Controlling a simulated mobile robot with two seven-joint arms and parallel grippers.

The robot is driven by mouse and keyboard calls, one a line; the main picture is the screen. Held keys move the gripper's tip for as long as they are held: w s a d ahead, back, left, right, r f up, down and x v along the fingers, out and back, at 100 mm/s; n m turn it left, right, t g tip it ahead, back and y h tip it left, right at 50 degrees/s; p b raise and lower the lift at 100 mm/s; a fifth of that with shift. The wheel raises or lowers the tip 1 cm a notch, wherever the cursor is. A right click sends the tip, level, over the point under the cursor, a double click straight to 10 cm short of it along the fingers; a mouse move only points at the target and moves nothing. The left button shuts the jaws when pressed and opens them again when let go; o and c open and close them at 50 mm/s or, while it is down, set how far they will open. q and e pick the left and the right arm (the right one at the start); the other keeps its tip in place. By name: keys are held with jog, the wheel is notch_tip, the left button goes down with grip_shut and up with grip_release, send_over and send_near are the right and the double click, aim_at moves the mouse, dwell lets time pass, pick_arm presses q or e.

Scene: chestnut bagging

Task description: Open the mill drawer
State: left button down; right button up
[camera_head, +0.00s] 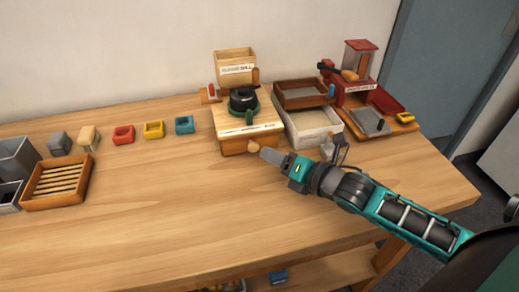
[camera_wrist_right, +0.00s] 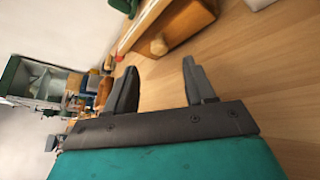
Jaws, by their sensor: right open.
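The mill (camera_head: 243,104) stands near the back middle of the table, a wooden base with a hopper above and a dark round grinder in a green ring. The drawer's round wooden knob (camera_head: 254,146) sticks out of its front, and the drawer looks shut. The knob (camera_wrist_right: 158,46) also shows in the wrist view. My right gripper (camera_head: 265,152) points at the knob from the right front. In the wrist view the right gripper (camera_wrist_right: 160,66) is open, its two fingers apart and empty, with the knob just beyond the tips. My left gripper is not in view.
Right of the mill are a wooden-framed sieve (camera_head: 303,93) on a pale box (camera_head: 313,127) and a red machine (camera_head: 357,80). Several small coloured blocks lie to the left, near a slatted wooden tray (camera_head: 57,185). The table front is clear.

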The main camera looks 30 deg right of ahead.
aim_at(256, 148)
jog(key=shift+x, duration=3.4)
jog(key=shift+c, duration=0.4)
grip_shut()
